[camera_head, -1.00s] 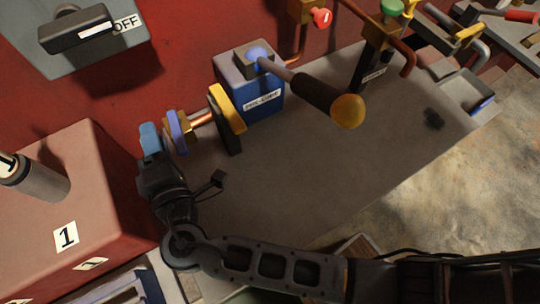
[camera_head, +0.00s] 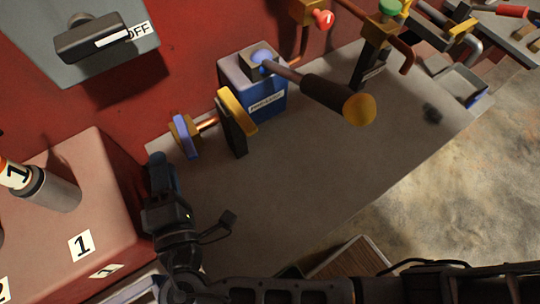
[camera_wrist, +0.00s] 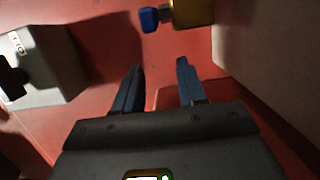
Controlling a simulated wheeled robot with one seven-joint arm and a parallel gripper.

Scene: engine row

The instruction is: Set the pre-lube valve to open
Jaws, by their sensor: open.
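In the wrist view a blue handle (camera_wrist: 149,19) and brass body (camera_wrist: 193,12) show at the top edge, partly cut off. My gripper (camera_head: 161,170) is below and left of the valve in the head view, apart from it. In the wrist view my gripper (camera_wrist: 160,72) is open, with nothing between its fingers.
A lever with a yellow knob (camera_head: 359,109) sticks out from the pump box. A yellow-and-black part (camera_head: 236,120) stands right of the valve. A grey switch box marked OFF (camera_head: 85,50) hangs at upper left. A red block marked 1 (camera_head: 105,200) stands left of my gripper. The grey bench front is clear.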

